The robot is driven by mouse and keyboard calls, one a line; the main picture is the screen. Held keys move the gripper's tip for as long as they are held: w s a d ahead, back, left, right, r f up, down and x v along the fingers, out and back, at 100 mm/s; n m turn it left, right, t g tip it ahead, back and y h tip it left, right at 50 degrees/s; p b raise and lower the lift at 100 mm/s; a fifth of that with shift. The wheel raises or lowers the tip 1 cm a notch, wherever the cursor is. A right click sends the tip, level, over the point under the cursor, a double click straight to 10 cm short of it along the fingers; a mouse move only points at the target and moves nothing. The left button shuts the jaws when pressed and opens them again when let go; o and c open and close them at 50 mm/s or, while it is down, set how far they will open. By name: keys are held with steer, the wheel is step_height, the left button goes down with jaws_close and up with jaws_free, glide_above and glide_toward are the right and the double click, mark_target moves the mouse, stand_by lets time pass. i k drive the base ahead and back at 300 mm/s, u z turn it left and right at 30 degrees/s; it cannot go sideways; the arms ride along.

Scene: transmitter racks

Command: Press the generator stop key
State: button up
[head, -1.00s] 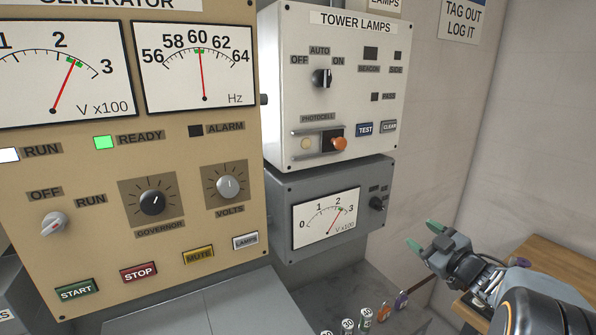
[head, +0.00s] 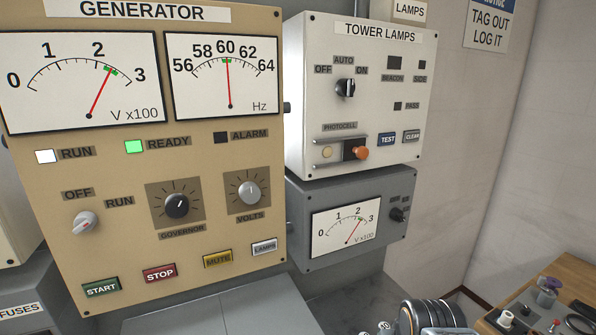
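The generator panel (head: 130,225) is a tan box at the left in the head view. Its red STOP key (head: 160,273) is on the bottom row, between the green START key (head: 101,288) and the yellow MUTE key (head: 217,259). The RUN light (head: 46,156) is lit white and the READY light (head: 134,146) is lit green. The ALARM light (head: 221,138) is dark. Part of my arm shows at the bottom edge, right of centre. My gripper is out of view.
The tower lamps box (head: 365,90) hangs right of the generator panel, above a grey meter box (head: 350,220). A grey cabinet top (head: 215,312) lies below the panel. A wooden bench (head: 575,285) with small items stands at the lower right. The space before the keys is clear.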

mark_target(164, 273)
steer(key=k, duration=0.5)
steer(key=u, duration=0.25)
steer(key=i, duration=0.45)
steer(key=u, duration=1.05)
